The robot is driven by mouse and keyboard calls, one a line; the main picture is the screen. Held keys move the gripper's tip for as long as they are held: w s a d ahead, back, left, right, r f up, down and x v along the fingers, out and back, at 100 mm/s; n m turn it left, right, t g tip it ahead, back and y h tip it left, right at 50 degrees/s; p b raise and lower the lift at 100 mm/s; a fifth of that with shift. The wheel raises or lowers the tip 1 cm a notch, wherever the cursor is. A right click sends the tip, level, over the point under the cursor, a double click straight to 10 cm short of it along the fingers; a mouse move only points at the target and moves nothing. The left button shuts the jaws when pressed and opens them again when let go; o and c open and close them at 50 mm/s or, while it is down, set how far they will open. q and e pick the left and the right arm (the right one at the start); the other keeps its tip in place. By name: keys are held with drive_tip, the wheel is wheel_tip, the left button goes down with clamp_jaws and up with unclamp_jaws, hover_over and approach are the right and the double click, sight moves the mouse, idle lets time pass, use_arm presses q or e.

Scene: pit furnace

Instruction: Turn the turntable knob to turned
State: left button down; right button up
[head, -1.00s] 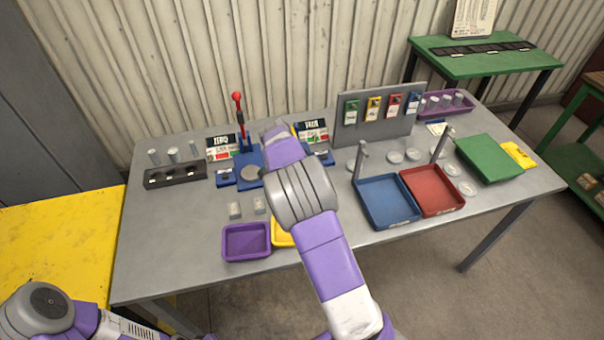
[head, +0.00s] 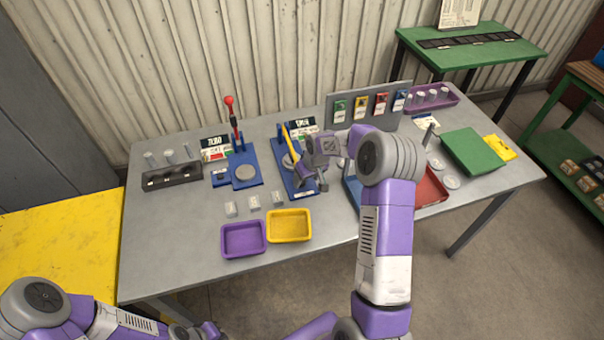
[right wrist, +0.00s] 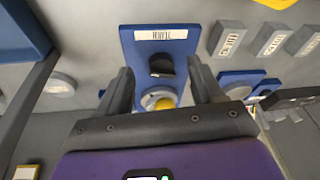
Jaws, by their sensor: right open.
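A blue station (head: 283,152) with a yellow lever (head: 291,140) and a grey disc stands mid-table, partly behind my right gripper. In the right wrist view its blue plate (right wrist: 135,45) carries a white label, a dark round knob (right wrist: 161,65) and a yellow part (right wrist: 158,98). I cannot tell for sure that this knob is the turntable knob. My right gripper (right wrist: 162,82) is open, with its fingers on either side of the knob in that view and nothing held. Whether it touches is unclear.
A similar blue station (head: 222,180) with a red lever (head: 232,115) stands to the left. Small grey blocks (head: 254,202), a purple tray (head: 244,253) and a yellow tray (head: 289,239) lie in front. A blue tray (head: 352,197) and red tray (head: 432,193) are to the right.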

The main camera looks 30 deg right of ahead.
drive_tip(key=w+f+n, duration=0.1)
drive_tip(key=f, duration=0.1)
drive_tip(key=w+f+n+t, duration=0.1)
drive_tip(key=w+f+n, duration=0.1)
drive_tip(key=shift+n+y, duration=0.3)
idle(0.4)
